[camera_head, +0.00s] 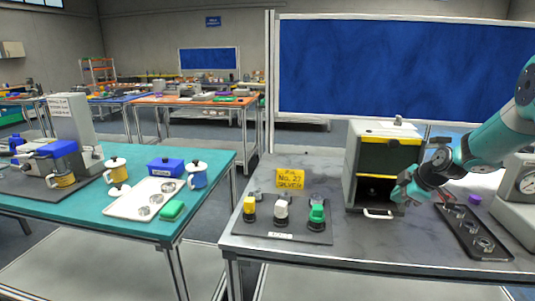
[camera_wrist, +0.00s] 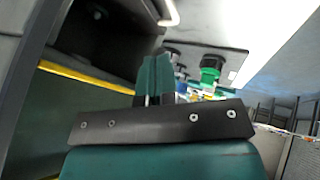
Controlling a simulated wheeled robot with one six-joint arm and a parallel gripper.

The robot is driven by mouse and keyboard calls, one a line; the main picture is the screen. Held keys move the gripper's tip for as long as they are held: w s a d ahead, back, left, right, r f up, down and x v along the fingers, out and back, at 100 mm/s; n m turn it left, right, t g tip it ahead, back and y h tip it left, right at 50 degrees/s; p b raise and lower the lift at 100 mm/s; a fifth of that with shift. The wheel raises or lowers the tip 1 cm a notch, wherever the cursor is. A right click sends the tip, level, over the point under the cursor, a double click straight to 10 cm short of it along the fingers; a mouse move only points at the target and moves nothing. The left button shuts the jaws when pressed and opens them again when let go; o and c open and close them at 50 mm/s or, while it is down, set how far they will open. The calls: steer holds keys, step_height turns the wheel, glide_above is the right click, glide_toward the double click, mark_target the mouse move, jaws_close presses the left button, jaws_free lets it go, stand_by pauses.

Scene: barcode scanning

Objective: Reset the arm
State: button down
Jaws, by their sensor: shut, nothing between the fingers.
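My arm (camera_head: 487,137) reaches in from the right in the head view. My gripper (camera_head: 402,192) is beside the right front of a grey and black box (camera_head: 388,153) with yellow edges. The box's lower part is open and dark inside, and a pale handle (camera_head: 378,213) shows low at its front. In the wrist view my gripper (camera_wrist: 157,65) has its teal fingers together with nothing held. There the dark opening (camera_wrist: 95,35) lies to the left of the fingers. I cannot tell whether the gripper touches the box.
A dark plate (camera_head: 285,228) with yellow, white and green-topped items stands left of the box, by a yellow sign (camera_head: 290,179). A black tray (camera_head: 472,233) and a gauge machine (camera_head: 520,195) are at right. A teal table (camera_head: 115,212) holds mugs at left.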

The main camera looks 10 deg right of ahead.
steer(key=s+a+r+m+g+y, duration=0.1)
steer(key=s+a+r, duration=0.3)
steer(key=a, duration=0.4)
steer(key=s+a+r+m+g, duration=0.1)
steer(key=s+a+r, duration=0.2)
steer(key=s+a, duration=0.35)
steer(key=s+a+r+g+y, duration=0.15)
steer(key=a+r, duration=0.25)
steer(key=a, duration=0.5)
steer(key=s+a+r+m+g, duration=0.1)
steer(key=s+a, duration=0.3)
steer(key=s, duration=0.8)
steer(key=s+a+r+m+g, duration=0.1)
steer(key=s+a, duration=0.4)
steer(key=s, duration=0.7)
steer(key=shift+s+m+g+h, duration=0.25)
steer(key=shift+m+g+h, duration=0.2)
steer(key=shift+m+g, duration=0.35)
steer(key=shift+a, duration=0.1)
